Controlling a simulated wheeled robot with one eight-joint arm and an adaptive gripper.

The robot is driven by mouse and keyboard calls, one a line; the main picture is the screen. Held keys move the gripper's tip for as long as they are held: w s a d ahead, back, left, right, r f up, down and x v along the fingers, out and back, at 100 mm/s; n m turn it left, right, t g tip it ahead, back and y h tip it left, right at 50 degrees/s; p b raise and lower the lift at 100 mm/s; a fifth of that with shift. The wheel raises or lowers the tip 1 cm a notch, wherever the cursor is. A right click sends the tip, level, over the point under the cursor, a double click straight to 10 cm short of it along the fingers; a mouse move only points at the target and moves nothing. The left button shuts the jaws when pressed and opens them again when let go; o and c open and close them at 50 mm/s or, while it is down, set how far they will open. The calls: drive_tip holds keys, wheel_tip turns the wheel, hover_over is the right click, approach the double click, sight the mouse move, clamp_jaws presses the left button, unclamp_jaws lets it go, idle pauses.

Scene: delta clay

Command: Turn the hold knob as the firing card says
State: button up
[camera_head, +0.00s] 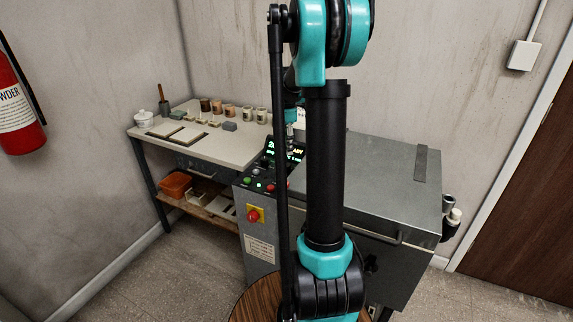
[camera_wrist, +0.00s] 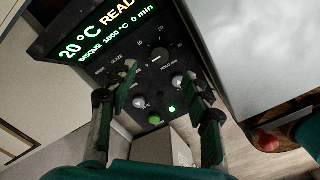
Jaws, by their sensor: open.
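The control panel (camera_wrist: 150,85) of the kiln fills the middle of the wrist view. Its display (camera_wrist: 95,38) shows 20 °C, READ (cut off), and BISQUE 1000 °C 0 min. The black hold knob (camera_wrist: 160,53) sits below the display with numbers around it. A second dark knob (camera_wrist: 127,69), by the word GLAZE, is partly covered by a finger. My gripper (camera_wrist: 162,88) is open and empty, its fingers on either side of the panel's middle, apart from the hold knob. In the head view my arm hides much of the panel. I cannot identify the firing card.
Grey knobs (camera_wrist: 178,81) and a green button (camera_wrist: 155,118) are near the fingers. The red stop button (camera_head: 254,214) is on the kiln front, above a printed notice (camera_head: 261,248). The kiln's grey top (camera_head: 385,165) lies right; a worktable (camera_head: 215,150) with pots and tiles stands left.

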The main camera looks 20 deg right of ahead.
sight(287, 165)
wheel_tip(287, 165, down, 9)
drive_tip(key=shift+r, duration=0.1)
idle(0.4)
clamp_jaws()
